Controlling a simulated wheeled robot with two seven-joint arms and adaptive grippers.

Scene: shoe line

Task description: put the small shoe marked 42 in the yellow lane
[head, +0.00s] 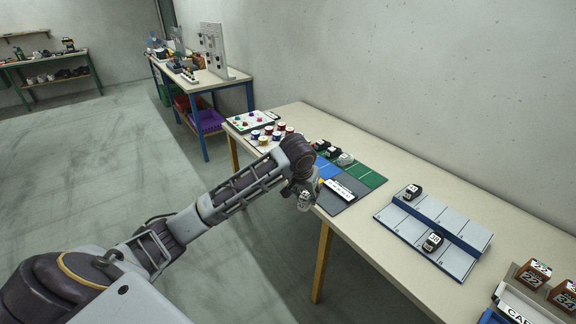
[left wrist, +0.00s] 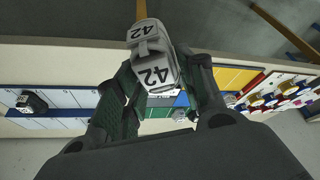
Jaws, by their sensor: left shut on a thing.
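The small light-grey shoe marked 42 (left wrist: 154,72) is between the fingers of my left gripper (left wrist: 160,88) in the left wrist view, with its number showing twice. In the head view my left gripper (head: 302,190) hangs over the front edge of the table, and the shoe (head: 305,204) shows just under it. The yellow lane (left wrist: 236,78) shows in the left wrist view, to the right of the gripper; in the head view my arm hides most of that part of the mat. My right gripper is not in view.
The lane mat's green strip (head: 366,176) lies on the long table, with several small shoes (head: 334,152) at its back. A white label (head: 340,190) lies in front.

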